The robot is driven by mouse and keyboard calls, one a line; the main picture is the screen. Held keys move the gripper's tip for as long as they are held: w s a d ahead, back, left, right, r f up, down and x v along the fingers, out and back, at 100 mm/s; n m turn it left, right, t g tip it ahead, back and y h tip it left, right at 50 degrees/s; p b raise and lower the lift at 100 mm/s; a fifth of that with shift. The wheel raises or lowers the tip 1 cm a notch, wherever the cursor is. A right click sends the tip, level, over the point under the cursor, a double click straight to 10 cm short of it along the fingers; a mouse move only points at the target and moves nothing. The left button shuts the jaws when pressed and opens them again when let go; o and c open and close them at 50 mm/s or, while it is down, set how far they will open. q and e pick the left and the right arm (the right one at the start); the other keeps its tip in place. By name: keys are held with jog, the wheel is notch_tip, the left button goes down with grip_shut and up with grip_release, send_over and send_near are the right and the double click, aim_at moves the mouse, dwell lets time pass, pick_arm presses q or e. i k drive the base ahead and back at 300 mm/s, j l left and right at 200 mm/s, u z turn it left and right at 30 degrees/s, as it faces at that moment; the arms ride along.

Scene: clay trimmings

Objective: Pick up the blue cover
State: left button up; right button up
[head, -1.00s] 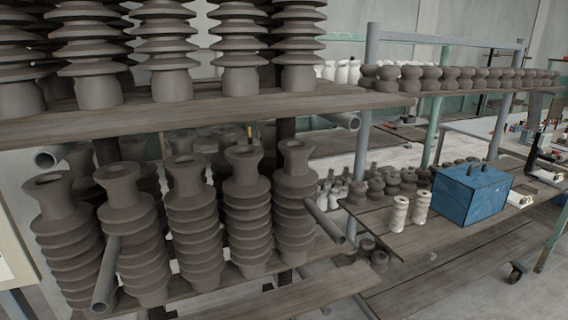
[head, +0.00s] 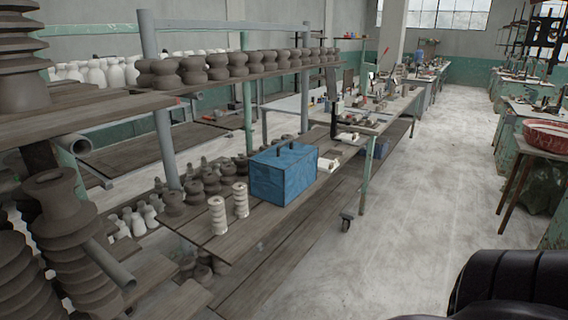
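A blue box-shaped cover (head: 284,174) with two dark handles on top stands upright on the lower wooden shelf (head: 232,238) of a rack, near the middle of the head view. Two pale ribbed cylinders stand just left of it. Neither of my grippers shows in the head view, so nothing of mine is seen touching the cover.
Dark ribbed clay pieces (head: 62,225) fill the rack at the left. Metal pipe ends (head: 110,262) stick out there. A red basin (head: 548,134) sits on a table at the right. A black rounded object (head: 510,285) is at bottom right. The aisle floor (head: 400,190) is clear.

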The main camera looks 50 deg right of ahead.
aim_at(278, 174)
jog(key=i+l, duration=0.1)
jog(key=l, duration=0.5)
jog(key=i+l, duration=0.1)
jog(key=l, duration=1.05)
jog(key=i+u, duration=0.05)
